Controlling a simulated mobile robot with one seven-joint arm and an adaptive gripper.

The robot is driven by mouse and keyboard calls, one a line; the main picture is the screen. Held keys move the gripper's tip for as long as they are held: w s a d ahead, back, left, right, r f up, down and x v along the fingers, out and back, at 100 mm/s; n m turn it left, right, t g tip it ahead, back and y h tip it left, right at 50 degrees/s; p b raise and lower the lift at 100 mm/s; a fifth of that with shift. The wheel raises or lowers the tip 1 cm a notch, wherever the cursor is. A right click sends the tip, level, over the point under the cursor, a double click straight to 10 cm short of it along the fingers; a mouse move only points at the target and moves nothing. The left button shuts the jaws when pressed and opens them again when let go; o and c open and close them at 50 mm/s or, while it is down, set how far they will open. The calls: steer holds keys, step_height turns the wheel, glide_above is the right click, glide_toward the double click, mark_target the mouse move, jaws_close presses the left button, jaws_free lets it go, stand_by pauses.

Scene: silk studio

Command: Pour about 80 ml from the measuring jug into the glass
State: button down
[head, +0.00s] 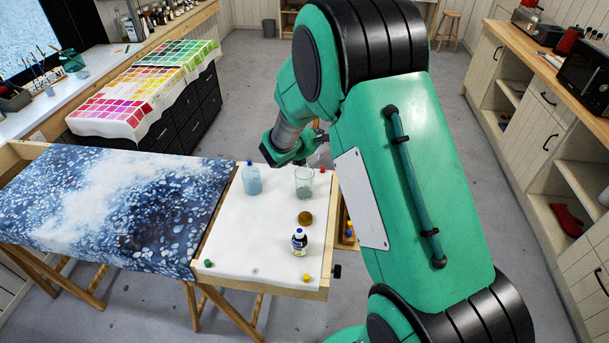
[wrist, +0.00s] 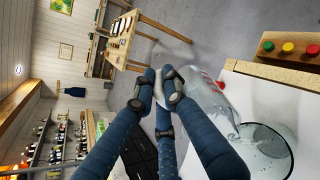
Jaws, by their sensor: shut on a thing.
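The clear measuring jug (wrist: 208,98) is in my gripper; the wrist view shows it as a pale, see-through shape beside the fingers. In the head view the jug (head: 318,158) is faint and partly hidden by my arm. My gripper (wrist: 160,88) is shut on it above the far right of the white table. The clear glass (head: 304,185) stands upright on the table just in front of the jug, with something greyish low inside. The glass (wrist: 266,150) shows at the lower right of the wrist view, close to the jug's edge.
On the white tabletop (head: 235,232) stand a pale blue bottle (head: 252,179), a dark labelled bottle (head: 299,242) and an amber disc (head: 305,218). Small pots, green (head: 208,263) and yellow (head: 306,278), lie near the front. Blue painted silk (head: 110,205) is stretched to the left.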

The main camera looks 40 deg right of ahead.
steer(key=shift+s+a+r+t+h+b, duration=0.2)
steer(key=shift+a+r+t+h+b, duration=0.35)
steer(key=shift+b, duration=1)
steer(key=shift+s+a+h+b, duration=0.15)
steer(key=shift+a+h+b, duration=0.2)
steer(key=shift+b, duration=0.3)
steer(key=shift+d+r, duration=0.15)
steer(key=d+y+p, duration=0.1)
steer(key=p, duration=0.1)
steer(key=shift+g+p, duration=0.35)
steer(key=shift+p, duration=0.05)
steer(key=shift+w+d+f+y+p, duration=0.3)
steer(key=shift+y+p, duration=0.1)
steer(key=shift+p, duration=0.85)
steer(key=f+y+p, duration=0.1)
steer(key=p, duration=0.2)
steer(key=d+f+g+y+p, duration=0.1)
steer(key=p, duration=0.2)
steer(key=y+p, duration=0.1)
steer(key=p, duration=0.2)
steer(key=shift+w+d+f+g, duration=0.3)
steer(key=shift+w+f, duration=0.05)
steer(key=shift+f, duration=0.05)
steer(key=shift+d+f+y+p, duration=0.1)
steer(key=shift+f+y+p, duration=0.3)
steer(key=shift+p, duration=0.4)
steer(key=shift+f, duration=0.15)
